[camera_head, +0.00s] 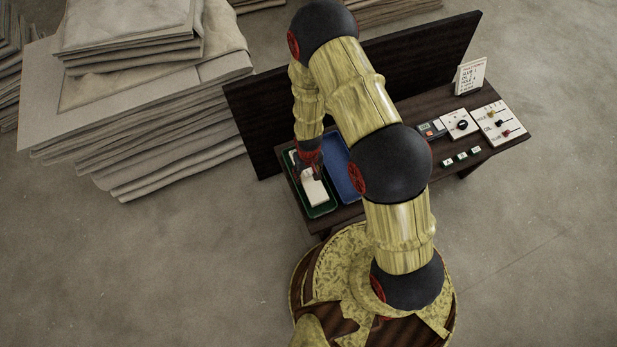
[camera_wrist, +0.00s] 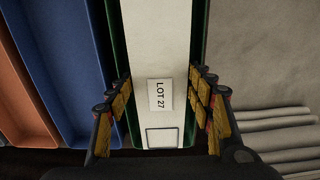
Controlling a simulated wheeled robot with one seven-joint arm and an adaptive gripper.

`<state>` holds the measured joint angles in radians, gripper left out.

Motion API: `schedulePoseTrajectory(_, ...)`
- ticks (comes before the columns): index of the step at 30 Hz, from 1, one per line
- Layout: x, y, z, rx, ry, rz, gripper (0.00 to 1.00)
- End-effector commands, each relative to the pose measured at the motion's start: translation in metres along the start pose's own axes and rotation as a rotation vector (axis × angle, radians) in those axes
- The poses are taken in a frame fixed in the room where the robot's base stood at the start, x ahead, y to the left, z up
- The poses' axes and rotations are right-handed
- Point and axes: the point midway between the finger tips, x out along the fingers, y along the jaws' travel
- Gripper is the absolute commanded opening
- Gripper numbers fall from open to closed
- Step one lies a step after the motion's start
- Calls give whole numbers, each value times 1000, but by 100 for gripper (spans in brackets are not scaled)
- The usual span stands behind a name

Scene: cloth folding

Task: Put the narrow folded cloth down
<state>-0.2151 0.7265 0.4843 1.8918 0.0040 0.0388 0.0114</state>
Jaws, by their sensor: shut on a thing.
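The narrow folded cloth (camera_head: 315,191) is a pale, long strip in the head view, over the green tray (camera_head: 322,211). In the wrist view the cloth (camera_wrist: 160,50) runs lengthwise between my fingers, with a "LOT 27" label and a dark-outlined rectangle at its near end. My gripper (camera_head: 308,170) is over the far part of the green tray and shut on the cloth, with fingers on both sides of it in the wrist view (camera_wrist: 162,105). The green tray's walls (camera_wrist: 115,45) show along both sides of the cloth. I cannot tell whether it touches the tray floor.
A blue tray (camera_head: 341,165) stands right beside the green one, and an orange tray (camera_wrist: 22,105) lies beyond it. A dark upright panel (camera_head: 258,120) stands behind the table. Control boxes (camera_head: 498,122) and a sign (camera_head: 470,75) are at right. Stacked cloth (camera_head: 150,135) is at left.

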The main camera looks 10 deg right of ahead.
Motion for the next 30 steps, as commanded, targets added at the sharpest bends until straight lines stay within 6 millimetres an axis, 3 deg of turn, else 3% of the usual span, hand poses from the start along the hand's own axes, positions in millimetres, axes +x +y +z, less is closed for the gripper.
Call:
schedulePoseTrajectory(1,13,0,0,1,-1,0,20)
schedulePoseTrajectory(5,30,0,0,0,-1,-1,20)
schedulePoseTrajectory(17,33,0,0,0,0,-1,20)
schedulePoseTrajectory(18,32,0,0,0,0,-1,55)
schedulePoseTrajectory(21,32,0,0,0,0,-1,60)
schedulePoseTrajectory(30,30,0,0,-1,0,-1,60)
